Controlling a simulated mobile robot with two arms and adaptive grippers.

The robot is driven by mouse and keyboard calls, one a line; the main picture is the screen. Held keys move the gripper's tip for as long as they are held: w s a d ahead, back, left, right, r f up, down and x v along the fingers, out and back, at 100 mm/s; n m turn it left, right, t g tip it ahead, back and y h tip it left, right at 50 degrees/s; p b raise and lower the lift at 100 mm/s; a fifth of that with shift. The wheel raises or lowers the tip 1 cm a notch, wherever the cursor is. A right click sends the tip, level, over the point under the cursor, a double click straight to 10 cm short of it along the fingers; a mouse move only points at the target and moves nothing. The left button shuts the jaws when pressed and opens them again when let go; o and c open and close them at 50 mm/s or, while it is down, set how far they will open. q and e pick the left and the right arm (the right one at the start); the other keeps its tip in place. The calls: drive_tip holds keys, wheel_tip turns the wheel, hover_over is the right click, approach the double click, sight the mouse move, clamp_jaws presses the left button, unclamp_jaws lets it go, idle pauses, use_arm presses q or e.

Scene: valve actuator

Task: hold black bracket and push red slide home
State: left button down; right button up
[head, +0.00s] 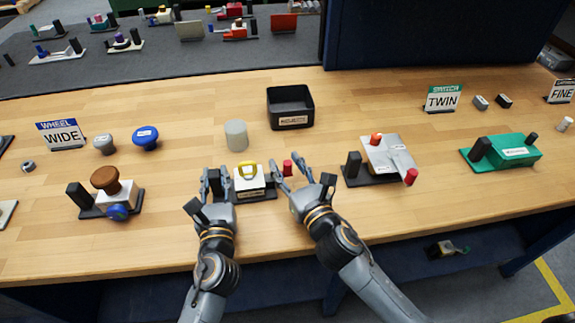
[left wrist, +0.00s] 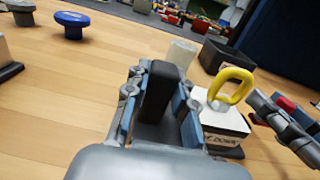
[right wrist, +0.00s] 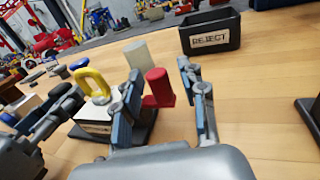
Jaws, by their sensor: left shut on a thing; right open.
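The valve actuator is a white block (head: 250,180) with a yellow ring handle (head: 246,169) on a dark base. Its black bracket (left wrist: 160,92) stands upright between the fingers of my left gripper (head: 215,180), which is shut on it. The red slide (head: 287,167) is at the right end of the unit. My right gripper (head: 292,176) is open at the slide. In the right wrist view, the red slide (right wrist: 160,88) shows between the spread fingers; I cannot tell whether they touch it. The left gripper hides most of the bracket in the head view.
A black reject bin (head: 290,106) and a pale grey cylinder (head: 236,135) stand behind the unit. A brown-knobbed unit (head: 112,190) is left, a grey-plated unit (head: 388,158) right, and a green unit (head: 507,152) farther right. Bare wood lies in front.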

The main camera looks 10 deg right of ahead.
use_arm(q)
drive_tip(key=shift+f, duration=0.3)
use_arm(e)
clamp_jaws()
drive_tip(key=shift+s+a, duration=0.1)
drive_tip(key=shift+a, duration=1.4)
unclamp_jaws()
